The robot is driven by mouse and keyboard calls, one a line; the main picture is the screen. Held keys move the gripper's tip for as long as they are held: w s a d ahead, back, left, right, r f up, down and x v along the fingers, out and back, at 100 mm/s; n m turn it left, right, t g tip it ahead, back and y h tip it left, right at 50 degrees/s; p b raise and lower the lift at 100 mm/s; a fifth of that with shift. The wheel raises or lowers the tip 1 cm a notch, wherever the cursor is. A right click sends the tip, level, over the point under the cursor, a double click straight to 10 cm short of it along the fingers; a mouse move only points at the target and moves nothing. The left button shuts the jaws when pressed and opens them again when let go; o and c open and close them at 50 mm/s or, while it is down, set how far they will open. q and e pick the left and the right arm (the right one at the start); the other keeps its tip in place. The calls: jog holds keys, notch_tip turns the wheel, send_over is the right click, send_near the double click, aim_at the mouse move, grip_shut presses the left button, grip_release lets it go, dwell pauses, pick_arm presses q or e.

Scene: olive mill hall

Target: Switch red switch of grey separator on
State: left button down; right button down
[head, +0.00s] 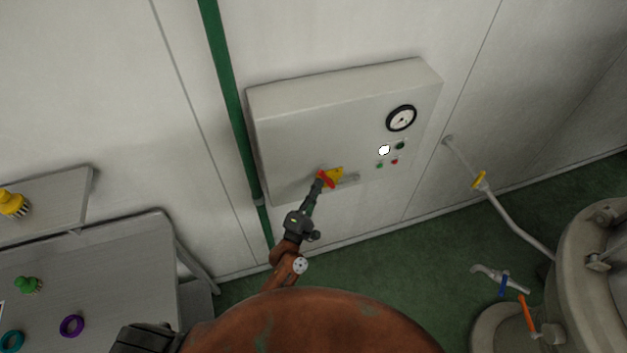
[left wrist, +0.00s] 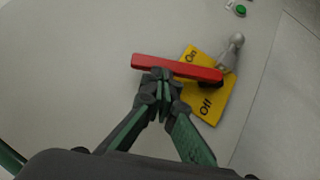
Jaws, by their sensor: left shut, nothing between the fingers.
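The red switch (head: 326,180) is a bar on a yellow plate (head: 338,173) low on the front of a grey wall box (head: 315,125). In the left wrist view the red switch (left wrist: 188,68) lies across the yellow plate (left wrist: 219,97), just below the word "On" and above "Off". Its left end sticks out past the plate. My left gripper (head: 318,184) is shut and empty. In the left wrist view its fingertips (left wrist: 160,76) are at the lower edge of the bar's left half; I cannot tell whether they touch it. My right gripper is not in view.
The box has a round gauge (head: 401,118) and several small buttons. A green pipe (head: 228,95) runs left of it. A grey table (head: 90,270) stands at the left.

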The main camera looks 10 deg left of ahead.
pick_arm(q)
jog(key=shift+w+d+r+m+p, duration=0.15)
jog(key=shift+w+d+r+p, duration=0.25)
jog(key=shift+d+p, duration=0.2)
jog(key=shift+w+d+r+m+p, duration=0.15)
jog(key=shift+w+d+r+p, duration=0.1)
jog(key=shift+d+r+p, duration=0.35)
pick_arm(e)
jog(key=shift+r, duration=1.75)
pick_arm(q)
jog(key=shift+a, duration=0.1)
